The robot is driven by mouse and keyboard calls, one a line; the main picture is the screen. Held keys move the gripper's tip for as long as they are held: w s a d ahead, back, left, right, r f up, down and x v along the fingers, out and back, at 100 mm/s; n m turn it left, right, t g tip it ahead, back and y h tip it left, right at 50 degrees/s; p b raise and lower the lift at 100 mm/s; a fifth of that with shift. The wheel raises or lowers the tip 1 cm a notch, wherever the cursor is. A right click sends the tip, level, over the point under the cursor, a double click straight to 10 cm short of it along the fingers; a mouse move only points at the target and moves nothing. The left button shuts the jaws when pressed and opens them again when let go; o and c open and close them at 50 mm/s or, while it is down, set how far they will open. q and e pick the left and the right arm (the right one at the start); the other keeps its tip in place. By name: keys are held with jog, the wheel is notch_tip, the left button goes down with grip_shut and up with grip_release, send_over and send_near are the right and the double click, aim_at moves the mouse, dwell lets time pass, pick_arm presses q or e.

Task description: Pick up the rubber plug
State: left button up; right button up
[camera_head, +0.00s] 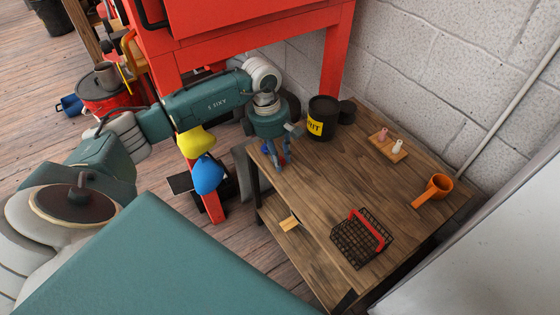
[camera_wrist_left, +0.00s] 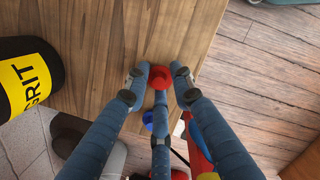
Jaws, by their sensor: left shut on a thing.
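Only a bit of red shows between the fingers in the head view (camera_head: 282,161). The fingers hide part of it, and I cannot tell whether it touches the tabletop. A small blue piece (camera_wrist_left: 148,118) shows beside the fingers in the left wrist view. My right gripper is not in view.
The table's middle is clear.

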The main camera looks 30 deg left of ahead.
pick_arm(q)
jog(key=shift+r, duration=0.5)
notch_tip(320, 180, up, 3)
jog(key=shift+w+f+p, duration=0.1)
jog(key=shift+f+p, duration=0.1)
jog(key=shift+p, duration=0.2)
notch_tip(320, 180, up, 16)
jog(key=p, duration=0.3)
notch_tip(320, 180, up, 4)
jog(key=p, duration=0.3)
send_over(281, 158)
jog(key=shift+a+r, duration=0.2)
jog(key=shift+a, duration=0.05)
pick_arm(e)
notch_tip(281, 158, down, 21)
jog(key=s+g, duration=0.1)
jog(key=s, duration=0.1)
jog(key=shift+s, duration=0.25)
